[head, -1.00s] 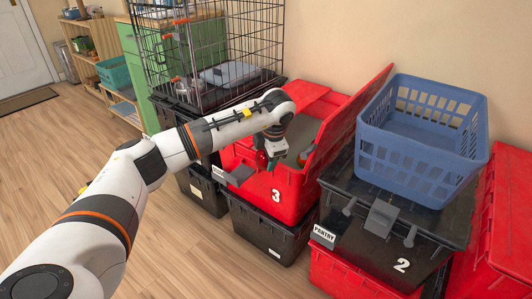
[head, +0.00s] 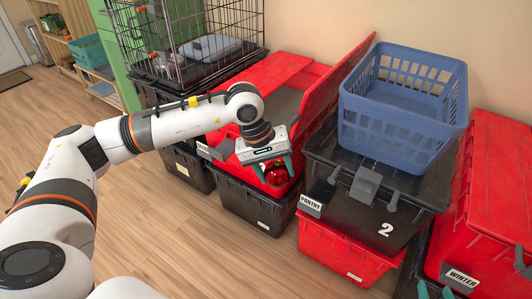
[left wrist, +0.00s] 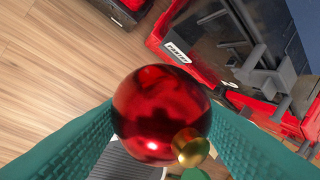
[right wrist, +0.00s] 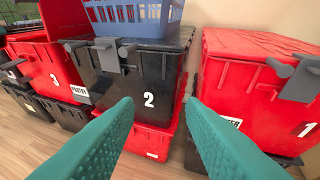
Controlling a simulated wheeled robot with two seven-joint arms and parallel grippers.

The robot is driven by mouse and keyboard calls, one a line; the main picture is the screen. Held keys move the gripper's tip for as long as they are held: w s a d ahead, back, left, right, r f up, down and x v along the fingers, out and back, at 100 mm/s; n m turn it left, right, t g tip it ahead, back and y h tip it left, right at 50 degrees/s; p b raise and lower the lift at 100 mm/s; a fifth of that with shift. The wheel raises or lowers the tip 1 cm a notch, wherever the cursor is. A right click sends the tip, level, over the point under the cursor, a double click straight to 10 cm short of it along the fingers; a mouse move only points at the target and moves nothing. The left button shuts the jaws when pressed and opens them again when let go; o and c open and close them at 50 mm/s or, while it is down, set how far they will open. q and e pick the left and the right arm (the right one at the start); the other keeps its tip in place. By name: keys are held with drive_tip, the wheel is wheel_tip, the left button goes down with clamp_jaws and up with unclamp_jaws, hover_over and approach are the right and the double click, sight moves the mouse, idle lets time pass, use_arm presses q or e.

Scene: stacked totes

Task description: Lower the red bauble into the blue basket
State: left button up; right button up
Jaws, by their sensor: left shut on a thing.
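The red bauble (left wrist: 155,112), shiny with a gold cap, is held between the green fingers of my left gripper (left wrist: 165,125). In the head view the bauble (head: 277,176) hangs under my left gripper (head: 276,172), in front of the open red tote and left of the basket. The blue basket (head: 400,144) stands upright on the black lid of tote 2, and its visible inside is empty. It also shows at the top of the right wrist view (right wrist: 135,16). My right gripper (right wrist: 160,125) is open and empty, its fingers facing totes 2 and 1.
The open red tote 3 (right wrist: 62,62) stands left of black tote 2 (head: 340,220), its raised red lid (head: 345,75) between it and the basket. A closed red tote (head: 495,210) is at the right. A wire cage (head: 185,35) stands at the back left.

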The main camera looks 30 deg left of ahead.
use_arm(q)
drive_tip(key=s+d+m, duration=0.1)
drive_tip(key=m, duration=0.1)
drive_tip(key=s+d+m+g, duration=0.1)
drive_tip(key=m, duration=0.1)
drive_tip(key=s+d+m+g, duration=0.1)
drive_tip(key=d+m, duration=0.1)
drive_tip(key=shift+s+h, duration=0.15)
drive_tip(key=shift+h, duration=0.15)
